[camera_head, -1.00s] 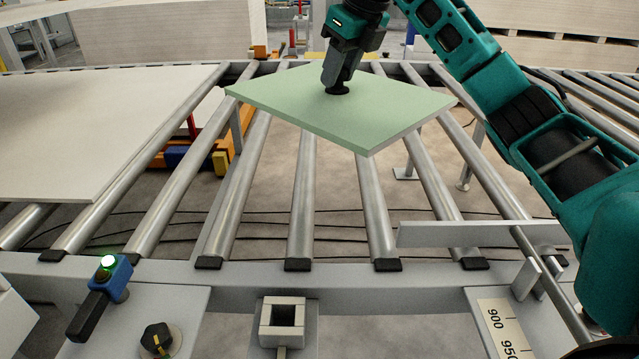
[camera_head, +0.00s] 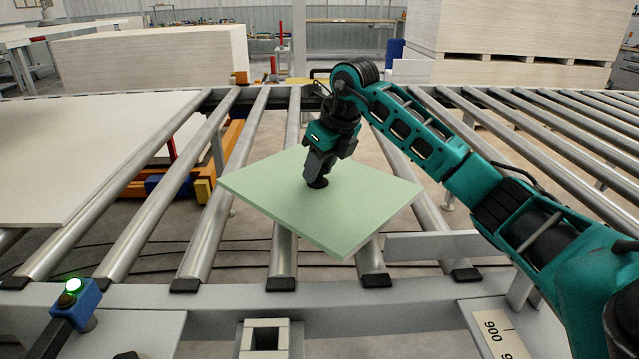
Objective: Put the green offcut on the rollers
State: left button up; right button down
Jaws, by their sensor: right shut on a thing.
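The green offcut (camera_head: 270,205) is a flat pale-green board in the middle of the view. My right gripper (camera_head: 317,182) is shut on it from above, with a dark round contact at the board's top face. The board sits over the rollers (camera_head: 207,225), with a corner pointing toward me. Whether its underside touches the rollers or hangs just above them cannot be told. The board hides part of several rollers. My left gripper is not in view.
A large pale board (camera_head: 80,150) lies on the rollers at the left. A grey fence bar (camera_head: 435,246) stands at the right near the front rail (camera_head: 360,305). A blue box with a lit green lamp (camera_head: 78,295) is at the front left. Rollers at the right are bare.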

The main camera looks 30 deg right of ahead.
aim_at(322, 175)
notch_tip(322, 175, down, 3)
jog(key=shift+f+b, duration=0.15)
jog(key=shift+b, duration=0.15)
jog(key=c, duration=0.7)
grip_release()
jog(key=shift+f, duration=0.1)
jog(key=shift+c, duration=0.2)
jog(key=p+v, duration=0.2)
jog(key=v, duration=1)
jog(key=shift+a, duration=0.1)
